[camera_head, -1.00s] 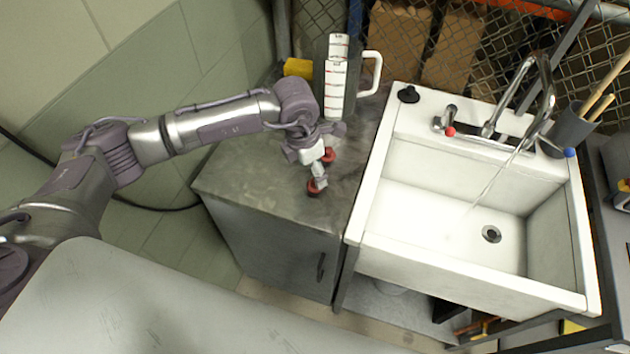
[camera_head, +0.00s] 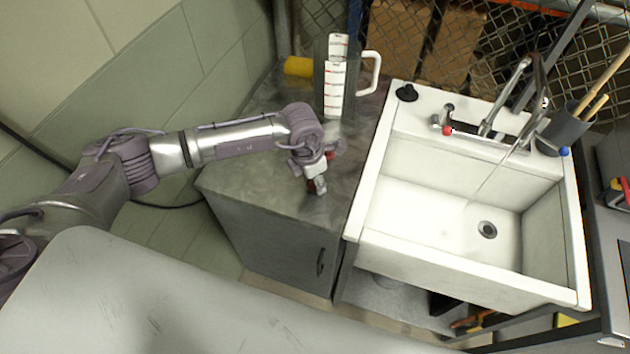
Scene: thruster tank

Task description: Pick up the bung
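The black bung (camera_head: 407,92) sits on the back left corner of the white sink's rim (camera_head: 400,120). My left gripper (camera_head: 325,170) is over the grey counter to the left of the sink, pointing down. Its red-tipped fingers look apart, with nothing seen between them, though the hand partly hides them. It is well apart from the bung, lower and to the left in the picture. My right gripper is not in view.
A clear measuring jug (camera_head: 337,85) with a white handle stands at the back of the counter, beside a yellow object (camera_head: 298,66). Water runs from the tap (camera_head: 520,75) into the sink. A grey pot (camera_head: 565,130) holding sticks stands at the sink's back right.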

